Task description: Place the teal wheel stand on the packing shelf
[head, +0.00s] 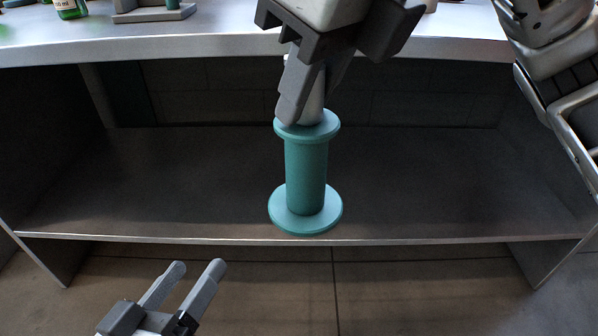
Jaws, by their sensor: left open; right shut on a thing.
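The teal wheel stand (307,175) is upright in the middle of the view, a spool shape with a round flange at each end. My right gripper (301,108) reaches down from above and is shut on a pale part at the stand's top, which its fingers partly hide. The stand's lower flange appears just behind the front edge of the packing shelf (150,185); I cannot tell whether it rests on the shelf or hangs slightly above. My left gripper (193,272) is open and empty at the lower left, in front of the shelf.
The shelf is bare on both sides of the stand. Side panels close its ends.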

